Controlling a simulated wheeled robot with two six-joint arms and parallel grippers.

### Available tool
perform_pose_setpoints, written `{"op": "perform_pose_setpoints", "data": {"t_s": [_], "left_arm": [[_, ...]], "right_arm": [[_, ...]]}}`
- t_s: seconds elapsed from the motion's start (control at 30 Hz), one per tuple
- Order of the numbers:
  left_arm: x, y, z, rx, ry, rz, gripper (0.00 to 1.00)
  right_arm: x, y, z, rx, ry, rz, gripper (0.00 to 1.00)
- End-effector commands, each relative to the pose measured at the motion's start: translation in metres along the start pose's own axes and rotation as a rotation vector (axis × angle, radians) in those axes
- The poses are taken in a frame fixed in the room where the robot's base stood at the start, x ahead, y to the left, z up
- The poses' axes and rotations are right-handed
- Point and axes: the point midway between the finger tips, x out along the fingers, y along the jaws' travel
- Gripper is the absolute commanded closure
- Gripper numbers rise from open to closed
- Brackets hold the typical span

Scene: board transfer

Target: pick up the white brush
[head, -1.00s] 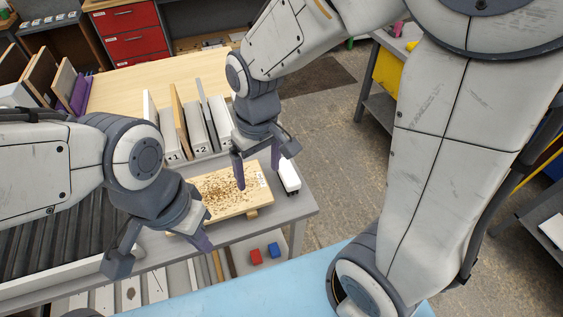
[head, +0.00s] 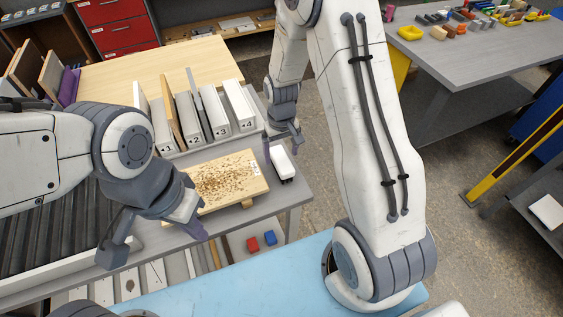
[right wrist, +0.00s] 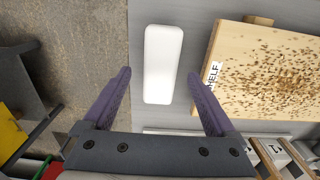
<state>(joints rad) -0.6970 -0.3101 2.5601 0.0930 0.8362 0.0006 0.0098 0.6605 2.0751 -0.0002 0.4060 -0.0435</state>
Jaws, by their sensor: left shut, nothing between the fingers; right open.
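The white brush (head: 283,162) lies on the grey table, right of the wooden board and near the table's right edge. It also shows in the right wrist view (right wrist: 163,65), upright in the picture, its plain white back facing the camera. My right gripper (head: 267,147) is open above the table beside the brush. In the right wrist view its purple fingertips (right wrist: 158,88) stand on either side of the brush's line, with clear gaps and nothing held. My left gripper (head: 198,233) is shut and empty, left of the board, near the table's front edge.
The board (head: 222,183) is covered with brown crumbs and has a label by the brush. Numbered upright white slabs (head: 215,112) stand behind it. A red block (head: 252,244) and a blue block (head: 270,237) lie on the lower shelf. Open floor lies to the right.

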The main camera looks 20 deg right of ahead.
Motion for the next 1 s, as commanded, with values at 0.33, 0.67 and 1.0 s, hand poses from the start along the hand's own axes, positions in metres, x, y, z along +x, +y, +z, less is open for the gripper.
{"op": "perform_pose_setpoints", "data": {"t_s": [0.33,0.67,1.0], "left_arm": [[-0.010,0.001,-0.001,-0.001,0.000,0.000,1.00],[-0.009,0.001,-0.001,-0.001,0.000,0.000,1.00],[-0.009,0.001,-0.001,-0.001,0.000,0.000,1.00]], "right_arm": [[0.031,0.000,0.002,0.000,0.000,0.000,0.09],[0.031,0.000,0.001,0.000,0.001,0.000,0.74],[0.030,0.000,0.001,0.000,0.002,0.000,1.00]]}}
